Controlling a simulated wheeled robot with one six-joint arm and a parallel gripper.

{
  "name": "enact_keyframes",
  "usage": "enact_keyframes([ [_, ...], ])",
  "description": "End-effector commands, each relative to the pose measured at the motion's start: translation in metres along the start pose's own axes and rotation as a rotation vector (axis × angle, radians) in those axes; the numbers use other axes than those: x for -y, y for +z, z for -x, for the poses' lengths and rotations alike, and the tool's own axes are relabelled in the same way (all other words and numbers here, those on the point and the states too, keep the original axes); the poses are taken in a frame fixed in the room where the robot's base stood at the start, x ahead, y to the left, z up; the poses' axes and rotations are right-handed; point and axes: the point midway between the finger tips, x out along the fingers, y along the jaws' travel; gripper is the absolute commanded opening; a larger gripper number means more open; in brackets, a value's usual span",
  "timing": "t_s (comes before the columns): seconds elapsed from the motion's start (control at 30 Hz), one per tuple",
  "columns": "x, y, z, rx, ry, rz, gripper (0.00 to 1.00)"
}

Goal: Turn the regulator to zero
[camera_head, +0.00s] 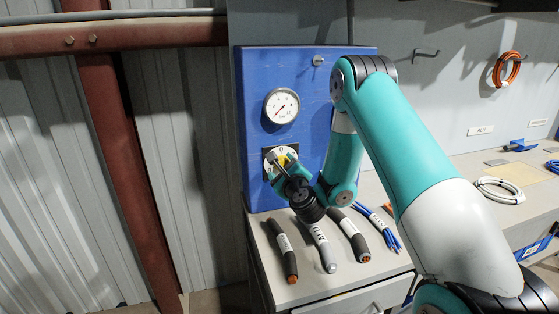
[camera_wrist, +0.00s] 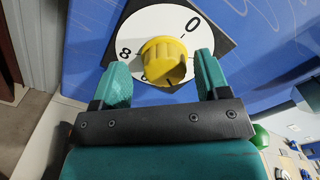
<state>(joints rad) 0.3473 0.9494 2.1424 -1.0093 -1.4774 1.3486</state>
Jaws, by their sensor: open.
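The regulator is a yellow knob (camera_wrist: 164,61) on a white round dial (camera_wrist: 122,42) with black marks, set on a blue panel (camera_head: 307,88). In the wrist view the dial shows a 0 at upper right and an 8 at left. My gripper (camera_wrist: 160,82) is open, with one teal finger on each side of the knob; I cannot tell whether either touches it. In the head view my gripper (camera_head: 278,160) is at the dial (camera_head: 284,152) and partly hides it. A round pressure gauge (camera_head: 282,106) sits above the dial, its needle too small to read.
Several thick cable pieces (camera_head: 318,246) lie on the grey bench (camera_head: 330,283) below the panel. Blue wires (camera_head: 378,228) lie to their right. A green round thing (camera_wrist: 260,137) shows at lower right in the wrist view. A red steel post (camera_head: 120,160) stands at left.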

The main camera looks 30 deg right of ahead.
Motion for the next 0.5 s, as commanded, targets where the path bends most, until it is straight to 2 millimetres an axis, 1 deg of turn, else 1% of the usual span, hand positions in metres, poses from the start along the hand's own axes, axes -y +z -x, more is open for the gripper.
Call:
enact_keyframes([
  [0.03, 0.003, -0.0018, -0.0009, -0.003, -0.003, -0.001, 0.69],
  [0.3, 0.0087, -0.0088, -0.0012, -0.01, -0.011, 0.0, 0.69],
  [0.33, 0.009, -0.009, -0.0012, -0.011, -0.011, -0.001, 0.64],
  [0.37, 0.0092, -0.0092, -0.0012, -0.011, -0.011, -0.001, 0.57],
  [0.4, 0.0093, -0.0093, -0.0012, -0.011, -0.011, -0.001, 0.48],
  [0.47, 0.0092, -0.0092, -0.0011, -0.011, -0.011, 0.0, 0.34],
  [0.5, 0.0092, -0.0091, -0.0011, -0.011, -0.011, 0.0, 0.25],
])
